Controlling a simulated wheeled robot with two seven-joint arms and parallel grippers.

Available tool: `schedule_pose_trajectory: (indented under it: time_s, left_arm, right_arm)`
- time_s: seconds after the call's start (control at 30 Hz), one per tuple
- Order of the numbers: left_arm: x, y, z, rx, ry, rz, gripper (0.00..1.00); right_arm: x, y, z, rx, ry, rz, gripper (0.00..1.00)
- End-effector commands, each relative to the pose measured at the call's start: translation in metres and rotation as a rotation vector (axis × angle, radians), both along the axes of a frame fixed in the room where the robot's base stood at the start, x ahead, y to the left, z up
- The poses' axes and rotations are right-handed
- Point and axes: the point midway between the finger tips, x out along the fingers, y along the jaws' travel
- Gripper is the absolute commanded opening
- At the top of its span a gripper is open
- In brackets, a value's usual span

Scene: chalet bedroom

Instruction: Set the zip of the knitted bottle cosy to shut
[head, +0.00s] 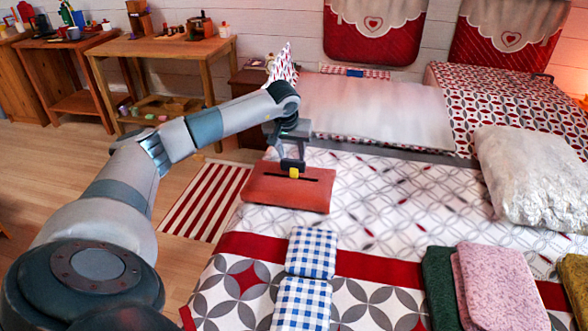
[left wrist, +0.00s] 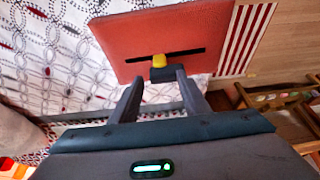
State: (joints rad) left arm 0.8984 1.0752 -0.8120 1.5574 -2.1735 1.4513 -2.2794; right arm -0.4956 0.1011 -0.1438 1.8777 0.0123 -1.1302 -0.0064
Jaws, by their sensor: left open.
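The knitted bottle cosy appears as a flat orange-red block (head: 262,194) lying on the bed; it also fills the top of the left wrist view (left wrist: 185,28). A dark straight slot, the zip track (left wrist: 190,54), runs along it. A yellow zip slider (head: 293,173) sits partway along the track, away from both ends; it also shows in the left wrist view (left wrist: 159,61), with a dark piece beside it. My left gripper (head: 291,164) is open just above the slider, its fingertips (left wrist: 157,77) on either side of the dark piece. Contact cannot be told. My right gripper is out of view.
Blue checked cloths (head: 312,252) lie in front of the cosy. Folded green and pink cloths (head: 497,288) and a white pillow (head: 530,180) are on the right. A striped rug (head: 205,200) covers the floor left of the bed. The quilt right of the cosy is clear.

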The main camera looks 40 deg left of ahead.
Motion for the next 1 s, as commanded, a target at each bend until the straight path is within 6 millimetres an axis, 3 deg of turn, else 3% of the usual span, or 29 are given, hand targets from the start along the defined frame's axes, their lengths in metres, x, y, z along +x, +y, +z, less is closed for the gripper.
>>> schedule_pose_trajectory:
  time_s: [0.3, 0.5, 0.7, 1.0]
  left_arm:
    - [0.019, 0.011, -0.054, -0.001, 0.003, 0.001, 0.42]
    - [0.029, 0.016, -0.08, -0.001, 0.0, 0.002, 0.42]
    - [0.033, 0.019, -0.093, 0.0, 0.0, 0.001, 0.42]
    - [0.034, 0.02, -0.095, 0.0, 0.0, 0.0, 0.42]
  right_arm:
    - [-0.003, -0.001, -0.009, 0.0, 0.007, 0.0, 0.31]
    - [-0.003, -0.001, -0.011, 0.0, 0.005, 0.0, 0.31]
    - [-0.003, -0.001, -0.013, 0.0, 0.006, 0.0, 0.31]
    - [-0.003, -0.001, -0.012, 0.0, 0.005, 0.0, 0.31]
